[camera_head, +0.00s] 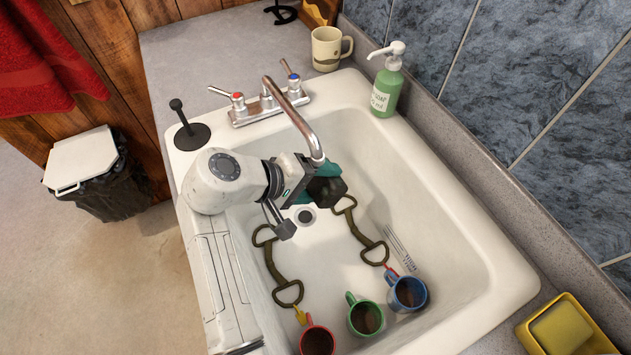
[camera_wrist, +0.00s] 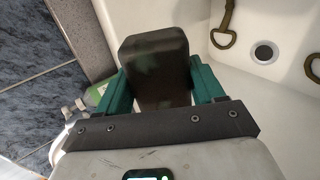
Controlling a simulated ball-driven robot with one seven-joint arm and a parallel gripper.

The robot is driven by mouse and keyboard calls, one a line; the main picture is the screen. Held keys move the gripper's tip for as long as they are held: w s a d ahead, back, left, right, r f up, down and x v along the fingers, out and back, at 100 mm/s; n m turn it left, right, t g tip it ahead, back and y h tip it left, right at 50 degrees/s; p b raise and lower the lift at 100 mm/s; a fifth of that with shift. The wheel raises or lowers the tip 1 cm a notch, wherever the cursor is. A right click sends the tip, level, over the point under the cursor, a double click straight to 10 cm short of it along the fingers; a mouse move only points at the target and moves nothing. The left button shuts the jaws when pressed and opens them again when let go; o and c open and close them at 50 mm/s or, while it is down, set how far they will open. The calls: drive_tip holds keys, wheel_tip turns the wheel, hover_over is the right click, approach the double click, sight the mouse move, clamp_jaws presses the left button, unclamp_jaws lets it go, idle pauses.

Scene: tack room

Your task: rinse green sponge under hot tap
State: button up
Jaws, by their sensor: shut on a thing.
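My gripper (camera_head: 316,180) is in the sink basin, just under the end of the tap spout (camera_head: 300,130). Its teal fingers are shut on a dark block, which I take for the green sponge (camera_head: 327,191), though it looks nearly black. In the wrist view the sponge (camera_wrist: 158,70) sits between both fingers and sticks out past them. The tap has a red-marked handle (camera_head: 238,101) on the left and a blue-marked handle (camera_head: 293,82) on the right. I see no water running from the spout.
Two brass-coloured pieces with end rings (camera_head: 362,236) (camera_head: 279,272) lie in the basin by the drain (camera_head: 306,215). Red (camera_head: 317,341), green (camera_head: 365,318) and blue (camera_head: 407,293) mugs stand at the near end. A soap bottle (camera_head: 387,85), beige mug (camera_head: 327,50) and yellow dish (camera_head: 526,342) surround the sink.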

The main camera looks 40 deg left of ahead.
sight(310, 190)
drive_tip(key=shift+s+a, duration=0.25)
drive_tip(key=shift+s, duration=0.35)
drive_tip(key=shift+s+a, duration=0.2)
drive_tip(key=shift+s, duration=0.35)
drive_tip(key=shift+s+a+p, duration=0.15)
drive_tip(key=shift+s+p, duration=0.2)
drive_tip(key=shift+s, duration=0.1)
drive_tip(key=shift+w+d, duration=0.2)
drive_tip(key=shift+w, duration=0.3)
drive_tip(key=shift+w+d, duration=0.1)
drive_tip(key=shift+w, duration=0.25)
drive_tip(key=shift+p, duration=0.3)
